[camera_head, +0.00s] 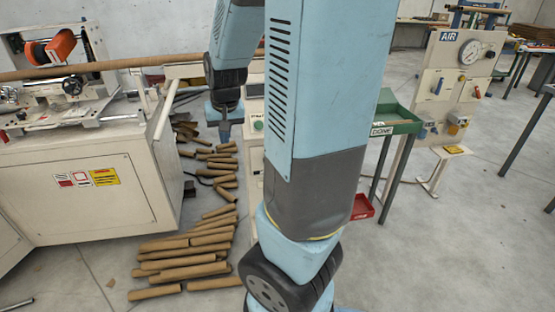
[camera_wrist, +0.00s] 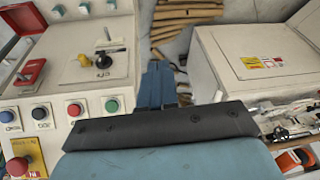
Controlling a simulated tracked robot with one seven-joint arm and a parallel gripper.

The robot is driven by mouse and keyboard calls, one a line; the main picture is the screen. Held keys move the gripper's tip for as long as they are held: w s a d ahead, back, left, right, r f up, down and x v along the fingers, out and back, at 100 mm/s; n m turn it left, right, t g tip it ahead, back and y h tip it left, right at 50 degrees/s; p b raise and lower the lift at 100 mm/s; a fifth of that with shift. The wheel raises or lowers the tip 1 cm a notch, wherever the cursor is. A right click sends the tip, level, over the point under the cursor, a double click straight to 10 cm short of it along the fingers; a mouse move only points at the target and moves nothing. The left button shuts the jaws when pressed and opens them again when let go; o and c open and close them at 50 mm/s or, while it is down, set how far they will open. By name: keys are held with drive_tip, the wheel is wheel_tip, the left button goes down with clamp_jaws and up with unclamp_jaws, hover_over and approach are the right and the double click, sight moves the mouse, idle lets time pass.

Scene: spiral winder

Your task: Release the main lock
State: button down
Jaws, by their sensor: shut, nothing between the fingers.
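My gripper (camera_wrist: 159,66) is shut with nothing in it; it points over the gap beside a cream control cabinet. It also shows in the head view (camera_head: 224,136), left of my arm. In the wrist view the cabinet's panel has a red lever-like part (camera_wrist: 29,72) at left, a yellow knob (camera_wrist: 84,61) and a black knob (camera_wrist: 103,61). I cannot tell which part is the main lock. The gripper is right of these parts, apart from them. In the head view my arm hides most of the cabinet (camera_head: 254,149).
Blue, red and green push buttons (camera_wrist: 75,109) line the cabinet front, with a red mushroom button (camera_wrist: 17,166) below. A cream winder machine (camera_head: 80,205) stands left. Cardboard tubes (camera_head: 190,255) litter the floor. A green tray (camera_head: 398,122) and an AIR panel (camera_head: 455,85) stand right.

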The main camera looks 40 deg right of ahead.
drive_tip(key=w+d+f+m+g+h, duration=0.1)
drive_tip(key=d+f+h, duration=0.2)
drive_tip(key=d+f, duration=0.3)
drive_tip(key=w+d+f+m+g+h, duration=0.1)
drive_tip(key=d+f+h, duration=0.1)
drive_tip(key=d+f, duration=0.4)
drive_tip(key=shift+d+f+m+g+h, duration=0.3)
drive_tip(key=shift+d+h, duration=0.1)
drive_tip(key=shift+d, duration=2.45)
drive_tip(key=shift+w, duration=0.1)
drive_tip(key=x, duration=1)
drive_tip(key=shift+a, duration=0.1)
